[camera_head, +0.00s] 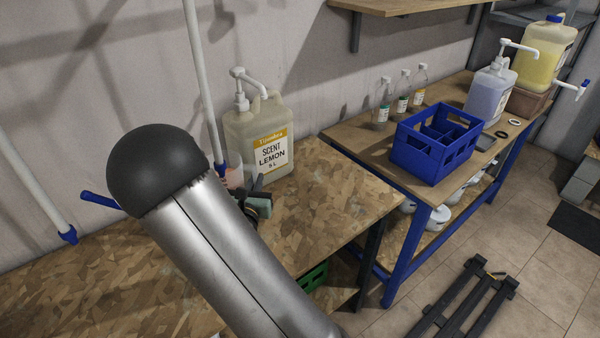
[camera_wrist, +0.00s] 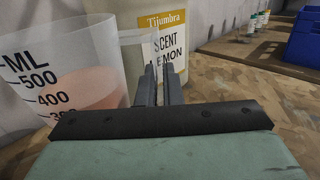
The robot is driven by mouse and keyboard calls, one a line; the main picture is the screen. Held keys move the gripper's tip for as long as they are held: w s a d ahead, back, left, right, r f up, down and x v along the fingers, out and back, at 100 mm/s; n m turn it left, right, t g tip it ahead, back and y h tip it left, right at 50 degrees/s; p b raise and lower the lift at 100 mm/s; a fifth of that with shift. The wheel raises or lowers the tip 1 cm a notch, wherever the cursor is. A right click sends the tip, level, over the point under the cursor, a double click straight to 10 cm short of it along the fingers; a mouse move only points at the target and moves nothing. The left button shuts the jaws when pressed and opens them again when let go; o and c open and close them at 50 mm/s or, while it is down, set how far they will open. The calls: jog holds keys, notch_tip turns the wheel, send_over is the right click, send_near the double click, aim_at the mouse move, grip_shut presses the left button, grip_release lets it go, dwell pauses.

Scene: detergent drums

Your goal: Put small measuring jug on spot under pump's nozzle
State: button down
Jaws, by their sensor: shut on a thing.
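The small measuring jug (camera_wrist: 62,75) is translucent, with ML marks and a pinkish content. It fills the left of the wrist view. In the head view only a pinkish part of it (camera_head: 233,179) shows behind my arm. My gripper (camera_wrist: 160,82) is shut on the jug at its right side, apparently by the handle; the exact grip is hard to see. The lemon scent drum (camera_head: 263,140) carries a white pump (camera_head: 243,82), its nozzle pointing right. A lilac drum (camera_head: 490,92) with a white pump (camera_head: 512,47) stands on the far bench. I cannot tell whether the jug touches the table.
A blue crate (camera_head: 434,165) and several small bottles (camera_head: 402,103) stand on the far bench. Two small rings (camera_head: 514,122) (camera_head: 501,134) lie near the lilac drum. A yellow drum (camera_head: 545,60) is behind. A gap separates the benches. The near bench's right part (camera_head: 345,190) is clear.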

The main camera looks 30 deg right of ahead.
jog(key=s+d+m+g+h, duration=0.2)
jog(key=d+m+g+h, duration=0.25)
jog(key=d, duration=0.65)
jog(key=shift+g, duration=0.45)
jog(key=shift+s+a+f+b, duration=0.1)
jog(key=shift+f+b, duration=1.2)
jog(key=shift+f, duration=0.5)
jog(key=shift+a+f+b, duration=0.1)
jog(key=shift+f+b, duration=1.2)
jog(key=shift+f, duration=0.5)
jog(key=shift+f+b, duration=0.45)
jog(key=shift+f, duration=0.2)
jog(key=c, duration=1.5)
grip_release()
jog(key=v, duration=1.7)
jog(key=shift+s+a+r+b, duration=0.2)
jog(key=shift+a+r+b, duration=0.05)
jog(key=shift+r+b, duration=0.1)
